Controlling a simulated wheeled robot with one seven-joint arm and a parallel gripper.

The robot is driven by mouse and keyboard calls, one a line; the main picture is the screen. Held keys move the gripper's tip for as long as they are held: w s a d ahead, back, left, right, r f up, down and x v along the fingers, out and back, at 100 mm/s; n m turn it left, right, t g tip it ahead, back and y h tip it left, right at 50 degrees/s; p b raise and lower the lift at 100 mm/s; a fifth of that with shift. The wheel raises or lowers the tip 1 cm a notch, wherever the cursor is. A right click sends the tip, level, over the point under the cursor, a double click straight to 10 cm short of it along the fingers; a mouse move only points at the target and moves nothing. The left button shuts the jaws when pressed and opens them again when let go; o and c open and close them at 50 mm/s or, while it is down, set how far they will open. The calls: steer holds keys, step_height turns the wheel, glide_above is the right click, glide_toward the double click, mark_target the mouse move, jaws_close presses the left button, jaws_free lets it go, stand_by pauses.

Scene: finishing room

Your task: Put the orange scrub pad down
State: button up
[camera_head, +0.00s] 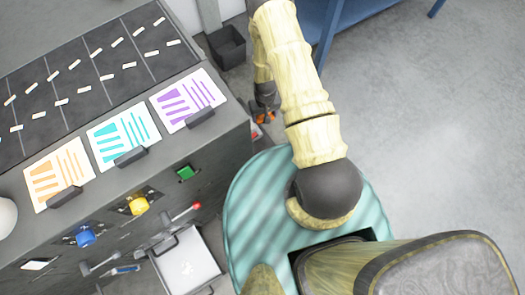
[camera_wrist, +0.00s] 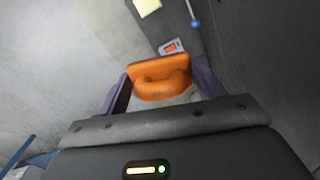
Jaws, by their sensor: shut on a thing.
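The orange scrub pad (camera_wrist: 160,82) has a flat plate with a thick looped handle. In the wrist view it sits between the two purple-grey fingers of my gripper (camera_wrist: 160,88), which are shut on it. In the head view my gripper (camera_head: 262,112) is low beside the right end of the grey bench, and only small bits of orange show there. My arm hides much of it. I cannot tell from these views whether the pad touches anything below.
The grey bench (camera_head: 225,95) carries orange, teal and purple printed cards on its sloped top. A dark bin (camera_head: 227,48) stands on the floor behind. A blue frame (camera_head: 325,40) is at the top. A grey tray (camera_head: 186,268) is below the bench front. Floor at right is clear.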

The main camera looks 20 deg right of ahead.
step_height(320, 180, down, 36)
steer(key=w+n+b, duration=0.3)
steer(key=b, duration=3.9)
steer(key=shift+d+b, duration=0.15)
steer(key=shift+b, duration=0.15)
steer(key=b, duration=0.4)
glide_above(263, 152)
step_height(263, 152, down, 6)
steer(key=shift+f, duration=0.1)
steer(key=shift+f+b, duration=1.05)
steer(key=shift+f, duration=0.8)
steer(key=shift+f, duration=0.2)
steer(key=o, duration=1)
